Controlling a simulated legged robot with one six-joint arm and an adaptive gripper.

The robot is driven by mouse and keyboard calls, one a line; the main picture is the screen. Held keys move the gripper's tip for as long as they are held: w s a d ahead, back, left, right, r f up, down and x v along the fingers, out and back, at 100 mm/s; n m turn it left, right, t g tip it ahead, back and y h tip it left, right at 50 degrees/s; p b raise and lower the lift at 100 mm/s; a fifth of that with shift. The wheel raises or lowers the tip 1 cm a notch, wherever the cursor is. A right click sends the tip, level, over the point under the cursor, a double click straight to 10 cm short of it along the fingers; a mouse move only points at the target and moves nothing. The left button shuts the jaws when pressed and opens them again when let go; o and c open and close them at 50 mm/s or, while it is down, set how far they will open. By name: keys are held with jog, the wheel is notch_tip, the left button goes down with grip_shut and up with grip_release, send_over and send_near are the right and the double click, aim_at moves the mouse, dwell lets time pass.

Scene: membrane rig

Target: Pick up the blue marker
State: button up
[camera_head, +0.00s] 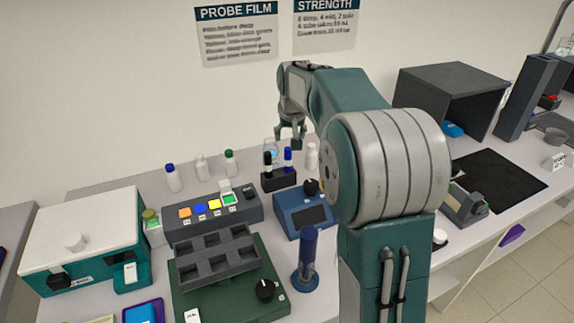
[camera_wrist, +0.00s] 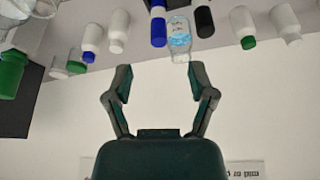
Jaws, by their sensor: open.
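The blue marker (camera_head: 288,157) stands upright in a small black holder (camera_head: 281,181), beside a black marker (camera_head: 267,161). In the wrist view, the blue marker (camera_wrist: 158,30) is at the top middle, with the black marker (camera_wrist: 204,20) to its right. My gripper (camera_head: 291,136) is open and empty, above and slightly behind the holder in the head view. In the wrist view, its two fingers (camera_wrist: 160,75) are spread apart, and the blue marker lies beyond the fingertips, not touching them.
A clear bottle with blue liquid (camera_wrist: 180,38) stands close to the markers. White bottles (camera_head: 201,167) stand along the wall, one with a green cap (camera_head: 231,162). A blue device (camera_head: 302,213) and a grey block with coloured squares (camera_head: 240,208) sit in front.

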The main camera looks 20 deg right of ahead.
aim_at(288, 150)
jog(key=x, duration=1.1)
jog(key=shift+w+d, duration=0.15)
jog(key=shift+w, duration=0.25)
jog(key=c, duration=0.9)
